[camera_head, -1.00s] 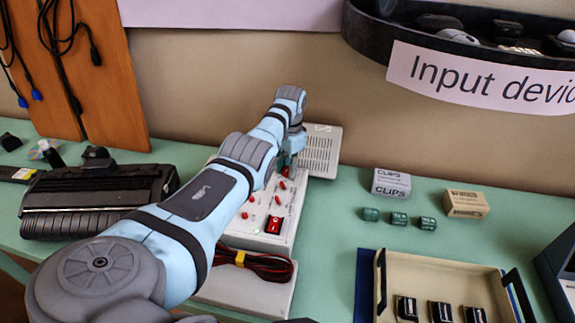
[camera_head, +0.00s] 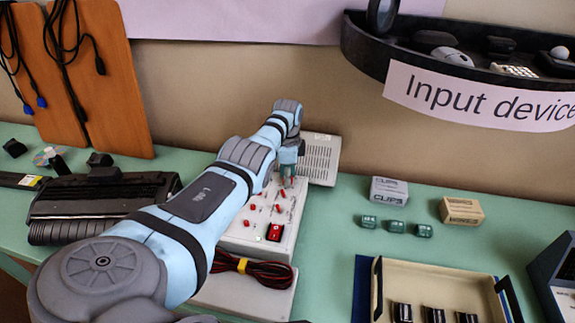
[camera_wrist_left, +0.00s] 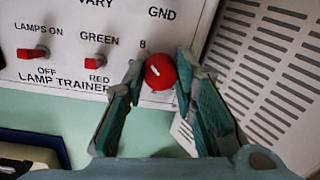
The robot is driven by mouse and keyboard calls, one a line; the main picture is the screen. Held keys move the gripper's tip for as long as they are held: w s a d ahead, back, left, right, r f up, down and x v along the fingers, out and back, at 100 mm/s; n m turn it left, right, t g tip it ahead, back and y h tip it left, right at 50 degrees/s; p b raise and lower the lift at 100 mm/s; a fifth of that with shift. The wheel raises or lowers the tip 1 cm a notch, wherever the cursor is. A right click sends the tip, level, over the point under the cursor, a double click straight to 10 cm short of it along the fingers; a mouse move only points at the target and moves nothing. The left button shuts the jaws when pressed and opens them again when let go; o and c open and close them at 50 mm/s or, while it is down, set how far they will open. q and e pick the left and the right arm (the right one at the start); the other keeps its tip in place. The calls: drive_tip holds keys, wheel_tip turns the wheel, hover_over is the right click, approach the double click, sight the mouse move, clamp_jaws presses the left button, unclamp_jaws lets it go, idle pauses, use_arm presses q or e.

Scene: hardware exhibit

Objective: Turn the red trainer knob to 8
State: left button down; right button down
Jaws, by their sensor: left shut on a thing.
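The red trainer knob (camera_wrist_left: 160,72) is round with a short white mark on its face. In the left wrist view the mark slants toward the upper left, and a printed "8" is above and left of the knob. My left gripper (camera_wrist_left: 158,78) is shut on the knob, a green-padded finger on either side. In the head view my left gripper (camera_head: 287,180) is at the upper right part of the white lamp trainer panel (camera_head: 240,238), and the knob is hard to make out there. My right gripper is not in view.
Red toggle switches (camera_wrist_left: 33,52) stand on the panel left of the knob. A vented white unit (camera_head: 320,158) is close on its right. Small boxes (camera_head: 389,190), green blocks (camera_head: 396,226) and a cream tray (camera_head: 440,275) lie farther right.

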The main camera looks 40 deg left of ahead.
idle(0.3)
use_arm(q)
drive_tip(key=c, duration=1.3)
unclamp_jaws()
drive_tip(key=shift+r, duration=0.1)
wheel_tip(320, 180, up, 12)
drive_tip(key=shift+s+d, duration=0.2)
